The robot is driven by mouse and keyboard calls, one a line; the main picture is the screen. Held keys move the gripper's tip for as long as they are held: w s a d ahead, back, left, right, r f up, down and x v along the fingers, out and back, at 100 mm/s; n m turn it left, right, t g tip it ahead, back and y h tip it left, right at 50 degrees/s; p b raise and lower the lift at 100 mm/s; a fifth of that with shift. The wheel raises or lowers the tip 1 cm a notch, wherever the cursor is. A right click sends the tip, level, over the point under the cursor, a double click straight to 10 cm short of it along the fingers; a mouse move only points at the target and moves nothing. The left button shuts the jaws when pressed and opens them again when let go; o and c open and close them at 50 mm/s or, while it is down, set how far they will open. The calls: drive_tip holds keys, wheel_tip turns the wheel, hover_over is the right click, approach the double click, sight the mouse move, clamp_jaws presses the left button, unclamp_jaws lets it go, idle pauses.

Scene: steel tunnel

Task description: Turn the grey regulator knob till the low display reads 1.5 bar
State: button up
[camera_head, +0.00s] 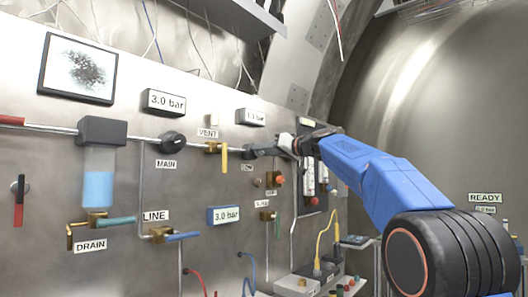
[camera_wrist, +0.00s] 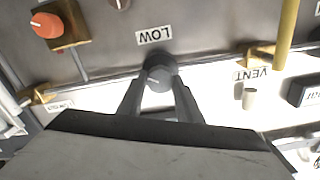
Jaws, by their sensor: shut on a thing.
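The grey regulator knob over the LOW label (camera_wrist: 156,35) sits between my fingertips in the wrist view, where its round face (camera_wrist: 158,75) shows. My gripper (camera_wrist: 158,92) is shut on this knob, one finger on each side. In the head view my gripper (camera_head: 272,151) reaches the wall from the right, and the knob (camera_head: 250,153) is partly hidden by it. The low display (camera_head: 251,117) hangs above the knob in the head view. Its reading seems to start with 1, but the digit after the point is too small to read surely.
The MAIN knob (camera_head: 174,138) is left, under a 3.0 bar display (camera_head: 165,102). The yellow VENT lever (camera_head: 224,160) hangs close left of the LOW knob. A red-orange button (camera_head: 279,181) and a blue-framed 3.0 bar display (camera_head: 224,215) are below.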

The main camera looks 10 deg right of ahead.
drive_tip(key=shift+m, duration=0.3)
drive_tip(key=shift+w+d+f+m, duration=0.1)
drive_tip(key=shift+m, duration=4.4)
drive_tip(key=o, duration=1)
drive_tip(key=shift+o, duration=0.2)
drive_tip(key=v, duration=1.7)
drive_tip(key=shift+s, duration=0.2)
